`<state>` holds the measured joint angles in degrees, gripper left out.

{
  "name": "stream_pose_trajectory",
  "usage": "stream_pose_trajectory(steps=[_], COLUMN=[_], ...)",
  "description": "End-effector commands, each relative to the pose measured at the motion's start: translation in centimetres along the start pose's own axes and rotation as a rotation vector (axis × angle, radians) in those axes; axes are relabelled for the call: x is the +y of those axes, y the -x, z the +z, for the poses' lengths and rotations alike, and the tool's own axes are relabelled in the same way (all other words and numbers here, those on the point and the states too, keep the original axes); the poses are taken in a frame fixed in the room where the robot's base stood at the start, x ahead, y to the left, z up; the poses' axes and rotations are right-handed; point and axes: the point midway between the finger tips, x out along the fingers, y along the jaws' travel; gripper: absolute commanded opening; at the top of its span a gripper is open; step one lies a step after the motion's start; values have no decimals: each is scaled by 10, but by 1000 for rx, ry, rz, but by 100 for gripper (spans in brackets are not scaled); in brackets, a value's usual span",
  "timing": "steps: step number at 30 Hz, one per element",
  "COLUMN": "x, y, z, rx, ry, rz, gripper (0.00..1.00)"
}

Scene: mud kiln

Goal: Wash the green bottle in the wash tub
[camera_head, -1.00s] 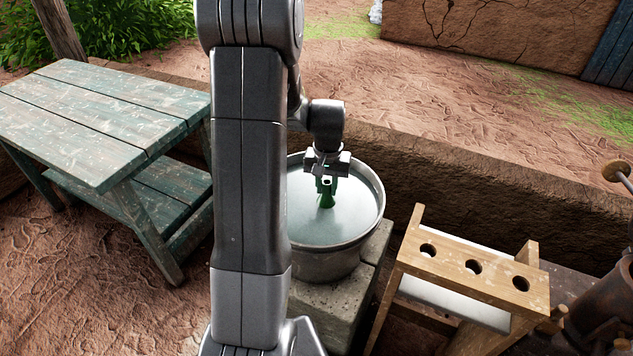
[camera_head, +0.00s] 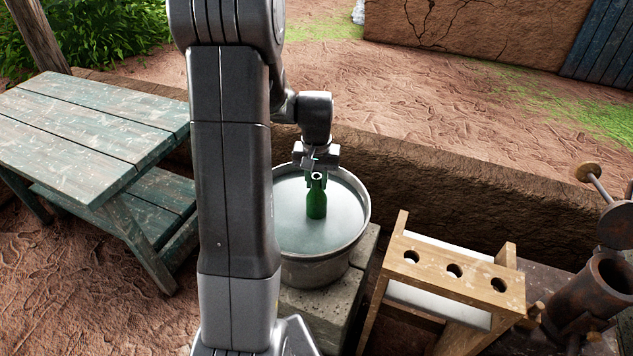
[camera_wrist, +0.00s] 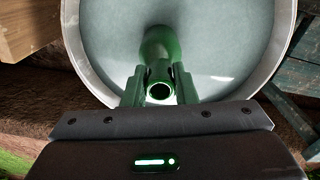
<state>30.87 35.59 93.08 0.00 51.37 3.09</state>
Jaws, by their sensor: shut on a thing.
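The green bottle (camera_head: 317,204) is upright over the metal wash tub (camera_head: 364,222), with more of its body showing above the water. My gripper (camera_head: 317,178) is shut on the bottle's neck from above. In the wrist view, the gripper's fingers (camera_wrist: 159,88) flank the open mouth of the green bottle (camera_wrist: 160,45), and the tub's pale rim (camera_wrist: 78,55) curves around it. The tub is filled with greyish water (camera_head: 295,225). I cannot tell whether the bottle's base still touches the water.
The tub stands on a stone block (camera_head: 335,300). A wooden rack (camera_head: 435,275) with three holes stands to the right, beside a rusty metal machine (camera_head: 590,290). A weathered green table (camera_head: 80,130) is at left. A low mud wall (camera_head: 440,185) runs behind.

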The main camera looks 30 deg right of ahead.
Motion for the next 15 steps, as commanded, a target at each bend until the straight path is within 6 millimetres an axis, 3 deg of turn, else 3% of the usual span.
stream_pose_trajectory(steps=[1, 15], x=[0, 0], y=[12, 68], z=[0, -1], rx=[2, 3], ry=[0, 0], rz=[0, 0], gripper=[0, 0])
